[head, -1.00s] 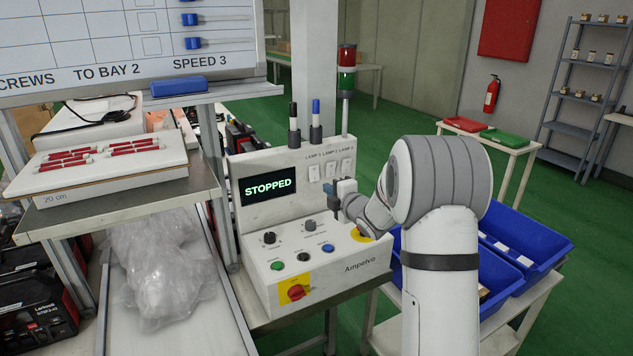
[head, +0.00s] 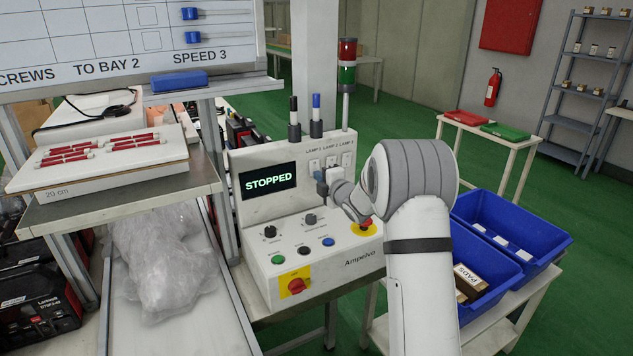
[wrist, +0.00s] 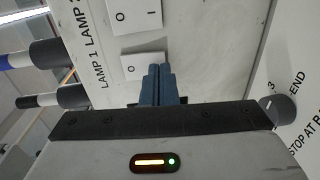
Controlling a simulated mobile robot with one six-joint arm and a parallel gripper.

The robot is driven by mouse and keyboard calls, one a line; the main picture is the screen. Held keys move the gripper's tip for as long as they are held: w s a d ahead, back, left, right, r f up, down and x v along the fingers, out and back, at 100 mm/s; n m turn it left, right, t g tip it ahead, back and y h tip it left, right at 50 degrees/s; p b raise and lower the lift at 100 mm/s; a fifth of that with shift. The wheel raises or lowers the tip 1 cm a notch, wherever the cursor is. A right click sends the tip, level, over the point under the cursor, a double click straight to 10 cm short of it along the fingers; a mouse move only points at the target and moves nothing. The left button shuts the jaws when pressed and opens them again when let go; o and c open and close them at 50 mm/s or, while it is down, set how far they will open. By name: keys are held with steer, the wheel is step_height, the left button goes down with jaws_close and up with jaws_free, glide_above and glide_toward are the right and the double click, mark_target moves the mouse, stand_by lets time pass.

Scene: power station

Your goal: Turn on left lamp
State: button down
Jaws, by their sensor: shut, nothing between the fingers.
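The white LAMP 1 rocker switch (wrist: 143,58) is the leftmost of three on the machine's upright panel. Its O end shows in the wrist view; its other end is hidden behind my fingers. My gripper (wrist: 158,72) is shut and empty, with its blue-grey fingertips over the lower part of this switch. I cannot tell whether they touch it. In the head view my gripper (head: 321,176) is in front of the panel, just below the LAMP 1 label.
The screen (head: 267,182) reads STOPPED. Blue bins (head: 510,240) are at right.

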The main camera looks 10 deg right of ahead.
steer(key=shift+w+a+f+t+b, duration=0.15)
steer(key=shift+w+t+b, duration=0.15)
steer(key=shift+b, duration=0.8)
steer(key=f+b+v, duration=0.2)
steer(key=b+v, duration=0.2)
steer(key=v, duration=1)
steer(key=shift+f+b, duration=0.3)
steer(key=shift+b, duration=0.1)
